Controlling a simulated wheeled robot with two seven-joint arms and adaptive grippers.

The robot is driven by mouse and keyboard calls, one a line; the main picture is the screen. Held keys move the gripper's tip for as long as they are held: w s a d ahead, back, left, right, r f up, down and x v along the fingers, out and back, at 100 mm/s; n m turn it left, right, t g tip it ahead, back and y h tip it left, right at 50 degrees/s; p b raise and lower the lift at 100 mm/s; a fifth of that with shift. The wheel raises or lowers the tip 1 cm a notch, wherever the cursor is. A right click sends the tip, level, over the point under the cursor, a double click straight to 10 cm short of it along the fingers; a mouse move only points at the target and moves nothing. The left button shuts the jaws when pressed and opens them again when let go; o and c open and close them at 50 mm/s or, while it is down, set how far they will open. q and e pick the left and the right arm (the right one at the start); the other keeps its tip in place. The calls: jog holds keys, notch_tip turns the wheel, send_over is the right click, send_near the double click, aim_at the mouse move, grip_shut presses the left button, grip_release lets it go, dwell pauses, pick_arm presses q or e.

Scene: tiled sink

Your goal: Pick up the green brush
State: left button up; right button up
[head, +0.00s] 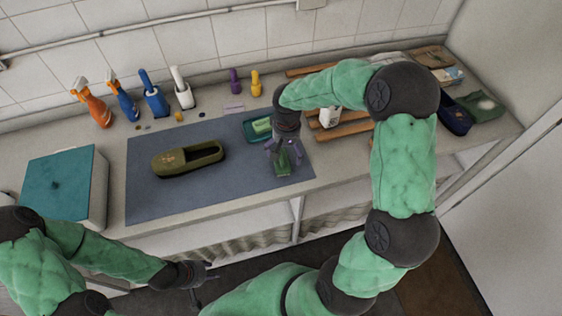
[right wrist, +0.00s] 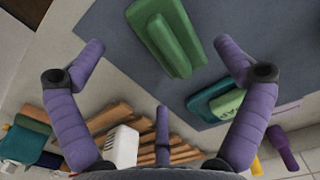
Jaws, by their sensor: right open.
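The green brush (head: 283,166) lies on the blue-grey mat (head: 225,187) near its right end, partly covered by my right gripper in the head view. In the right wrist view the brush (right wrist: 165,35) is a green block with a raised ridge, lying beyond the fingertips. My right gripper (head: 284,152) points down above the brush. Its purple fingers are spread open and empty, also in the right wrist view (right wrist: 160,50). My left gripper (head: 198,283) is low in front of the counter, away from the brush; its finger opening is unclear.
A teal dish (head: 247,133) with a green soap bar (head: 262,125) sits just behind the brush. An olive shoe (head: 187,160) lies left on the mat. Spray bottles (head: 92,104) line the wall. Wooden slats (head: 345,130) and a white container (head: 329,117) are to the right. A teal-lidded box (head: 60,183) stands left.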

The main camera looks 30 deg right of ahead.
jog(key=f, duration=0.3)
jog(key=f+b, duration=0.1)
jog(key=f, duration=0.1)
jog(key=shift+a+f, duration=0.1)
jog(key=shift+a, duration=0.2)
jog(key=c, duration=1.3)
